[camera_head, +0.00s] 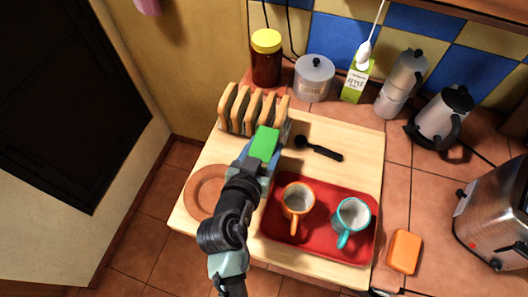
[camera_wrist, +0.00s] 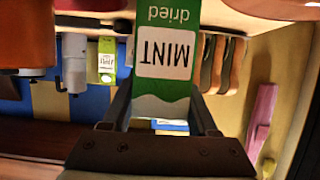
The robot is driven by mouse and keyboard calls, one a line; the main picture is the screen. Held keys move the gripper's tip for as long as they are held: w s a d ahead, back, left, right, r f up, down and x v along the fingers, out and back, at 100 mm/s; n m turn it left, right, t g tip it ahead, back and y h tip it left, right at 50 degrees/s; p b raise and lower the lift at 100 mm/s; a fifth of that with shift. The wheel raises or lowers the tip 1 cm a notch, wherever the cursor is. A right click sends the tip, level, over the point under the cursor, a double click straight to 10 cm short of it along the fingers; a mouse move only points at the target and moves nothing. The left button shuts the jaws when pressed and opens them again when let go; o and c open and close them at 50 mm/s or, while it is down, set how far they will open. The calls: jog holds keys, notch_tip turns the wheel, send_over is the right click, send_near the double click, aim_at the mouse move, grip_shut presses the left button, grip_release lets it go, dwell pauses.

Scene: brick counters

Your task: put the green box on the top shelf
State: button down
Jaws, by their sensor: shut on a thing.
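The green box (camera_head: 264,145) is in my gripper (camera_head: 258,162), above the wooden board near the toast rack. In the wrist view the green and white box (camera_wrist: 166,52) reads "dried MINT" upside down. It sits between the two fingers of my gripper (camera_wrist: 162,108), which is shut on it. In the head view my arm hides most of the box below its top. A wooden shelf edge (camera_head: 470,8) shows at the top right of the head view. Its upper side and any shelf above it are not in that view.
A toast rack (camera_head: 252,108), jar (camera_head: 266,60), canister (camera_head: 314,76), carton (camera_head: 357,80), moka pot (camera_head: 402,84) and kettle (camera_head: 442,117) line the back. A red tray (camera_head: 320,238) holds two mugs. A toaster (camera_head: 495,215) stands right. Cables hang on the wall.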

jog(key=shift+r, duration=0.15)
notch_tip(320, 180, up, 18)
jog(key=p, duration=0.1)
jog(key=shift+p, duration=0.3)
